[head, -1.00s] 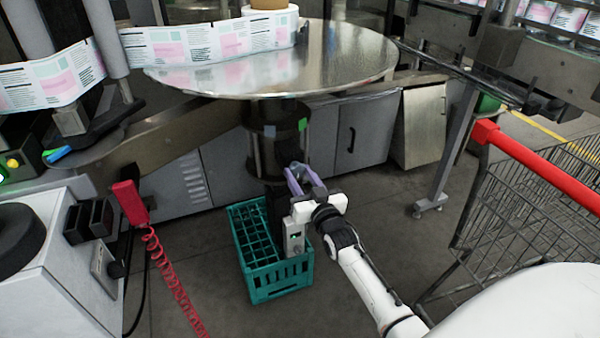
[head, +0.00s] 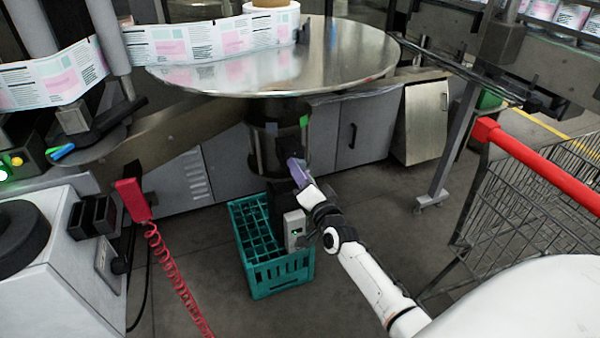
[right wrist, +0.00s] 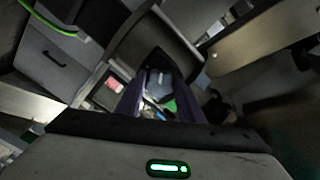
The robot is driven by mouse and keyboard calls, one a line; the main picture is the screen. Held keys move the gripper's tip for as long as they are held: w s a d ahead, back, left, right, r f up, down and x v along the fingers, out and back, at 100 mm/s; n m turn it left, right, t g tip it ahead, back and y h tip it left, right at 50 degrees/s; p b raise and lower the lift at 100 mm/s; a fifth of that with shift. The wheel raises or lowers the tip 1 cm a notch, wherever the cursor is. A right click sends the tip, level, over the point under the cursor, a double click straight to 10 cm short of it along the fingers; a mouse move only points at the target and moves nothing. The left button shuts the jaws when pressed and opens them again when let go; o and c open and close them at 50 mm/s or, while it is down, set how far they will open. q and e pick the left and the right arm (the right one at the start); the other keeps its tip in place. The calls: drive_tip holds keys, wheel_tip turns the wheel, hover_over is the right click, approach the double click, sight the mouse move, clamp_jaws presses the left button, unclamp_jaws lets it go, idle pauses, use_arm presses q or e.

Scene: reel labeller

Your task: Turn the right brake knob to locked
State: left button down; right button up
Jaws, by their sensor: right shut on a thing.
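The round metal turntable disc (head: 275,62) stands on a dark hub (head: 262,150) with a blue mark and a green mark (head: 303,121) on it. My right gripper (head: 293,163) reaches the hub's front right side, just below the green mark. Its purple fingers show edge-on in the head view and hide the brake knob there. In the right wrist view the fingers (right wrist: 160,98) are shut around a grey knob (right wrist: 158,86). I cannot read the knob's locked or unlocked position. My left gripper is in neither view.
A shopping cart with a red handle (head: 540,166) is at the right. A red handset (head: 132,198) with a coiled cord hangs at the left. Some floor between crate and cart is clear.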

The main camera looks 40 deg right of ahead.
drive_tip(key=shift+m, duration=0.7)
drive_tip(key=o, duration=1)
drive_tip(key=shift+f, duration=0.1)
drive_tip(key=shift+o, duration=0.2)
drive_tip(key=v, duration=1)
drive_tip(key=shift+s+p, duration=0.2)
drive_tip(key=shift+p, duration=0.15)
